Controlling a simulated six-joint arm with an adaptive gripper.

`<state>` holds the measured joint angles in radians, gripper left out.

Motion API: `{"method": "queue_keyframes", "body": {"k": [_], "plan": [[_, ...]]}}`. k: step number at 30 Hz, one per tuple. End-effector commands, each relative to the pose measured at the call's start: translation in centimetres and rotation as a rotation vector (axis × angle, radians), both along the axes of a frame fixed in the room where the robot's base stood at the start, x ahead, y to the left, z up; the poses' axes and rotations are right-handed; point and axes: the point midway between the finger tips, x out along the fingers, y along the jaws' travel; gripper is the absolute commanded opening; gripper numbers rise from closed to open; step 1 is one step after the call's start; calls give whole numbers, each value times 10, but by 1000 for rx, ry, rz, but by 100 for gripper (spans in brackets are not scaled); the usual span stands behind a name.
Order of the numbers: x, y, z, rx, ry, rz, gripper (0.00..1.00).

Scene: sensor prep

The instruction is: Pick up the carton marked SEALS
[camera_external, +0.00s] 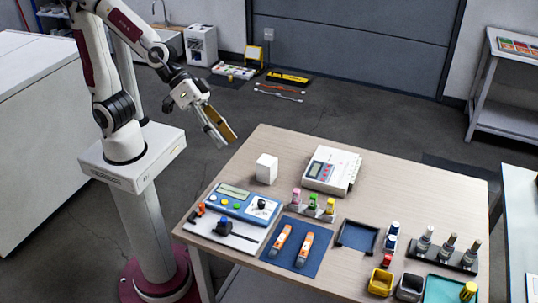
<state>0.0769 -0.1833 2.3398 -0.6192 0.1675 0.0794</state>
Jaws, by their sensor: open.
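A small white box-shaped carton (266,169) stands upright on the wooden table near its back left side. No marking can be read on the faces that show, so I cannot tell if it says SEALS. My gripper (226,140) is open and hangs above and to the left of the carton, apart from it, near the table's back left edge. Its fingers point down and to the right, and one side looks gold-brown. Nothing shows held between them.
A white instrument with a display (332,170) stands right of the carton. In front are a blue panel device (243,203), small colored-cap bottles (313,201), and a blue mat (295,246) with two orange tools. An empty dark tray (357,236), small bins (381,282) and a vial rack (442,256) lie right.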

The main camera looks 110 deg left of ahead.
Motion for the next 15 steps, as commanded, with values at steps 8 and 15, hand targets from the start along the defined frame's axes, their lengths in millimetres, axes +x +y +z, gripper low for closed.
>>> {"method": "queue_keyframes", "body": {"k": [8, 15], "plan": [[54, 16, -25, -43, -34, 169, 60], [88, 41, -56, -46, -53, 337, 60]]}}
